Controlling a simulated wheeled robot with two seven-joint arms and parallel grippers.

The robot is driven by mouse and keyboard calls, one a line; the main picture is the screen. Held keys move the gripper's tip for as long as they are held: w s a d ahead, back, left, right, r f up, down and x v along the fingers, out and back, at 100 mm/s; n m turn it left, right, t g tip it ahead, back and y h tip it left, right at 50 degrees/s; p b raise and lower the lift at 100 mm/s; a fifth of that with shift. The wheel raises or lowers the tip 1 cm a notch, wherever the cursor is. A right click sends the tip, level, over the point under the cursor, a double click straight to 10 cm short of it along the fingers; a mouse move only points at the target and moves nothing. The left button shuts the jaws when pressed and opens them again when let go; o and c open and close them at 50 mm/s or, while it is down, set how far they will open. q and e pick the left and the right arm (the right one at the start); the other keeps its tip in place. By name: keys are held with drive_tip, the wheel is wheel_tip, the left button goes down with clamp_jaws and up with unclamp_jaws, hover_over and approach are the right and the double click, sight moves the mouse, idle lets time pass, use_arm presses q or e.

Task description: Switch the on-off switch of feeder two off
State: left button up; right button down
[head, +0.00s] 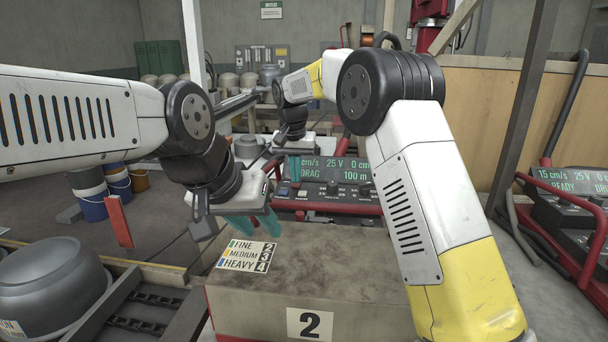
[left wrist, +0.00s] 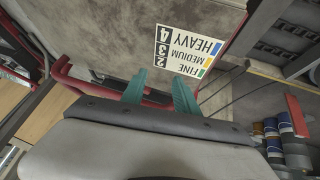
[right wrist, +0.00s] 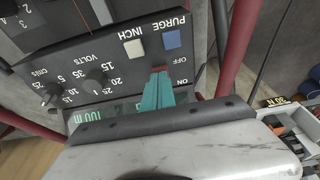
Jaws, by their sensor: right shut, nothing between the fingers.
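The feeder console (head: 335,195) behind the box marked 2 has a green display (head: 340,169) showing DRAG and 100 m. In the right wrist view its panel (right wrist: 110,65) appears upside down, with the on-off switch (right wrist: 159,69) beside the OFF and ON labels. Only a small red part of the switch shows; the fingers hide the rest, so its position is unclear. My right gripper (right wrist: 157,93) is shut and empty, its tips at the switch; contact cannot be told. My left gripper (head: 256,226) is open and empty above the box, as its parted fingers (left wrist: 160,90) show.
The box (head: 290,270) carries a FINE, MEDIUM, HEAVY label. A white INCH button (right wrist: 133,49) and a blue PURGE button (right wrist: 171,39) are near the switch. Red rails (right wrist: 238,45) flank the console. Another console (head: 570,185) stands at right, a grey pot (head: 55,280) at left.

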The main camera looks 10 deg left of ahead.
drive_tip(key=shift+s+f, duration=0.15)
drive_tip(key=shift+f, duration=0.2)
use_arm(q)
drive_tip(key=shift+s, duration=0.2)
use_arm(e)
drive_tip(key=shift+s, duration=0.1)
use_arm(q)
drive_tip(key=shift+w, duration=0.1)
use_arm(e)
drive_tip(key=shift+w+r, duration=0.3)
drive_tip(key=shift+w, duration=0.5)
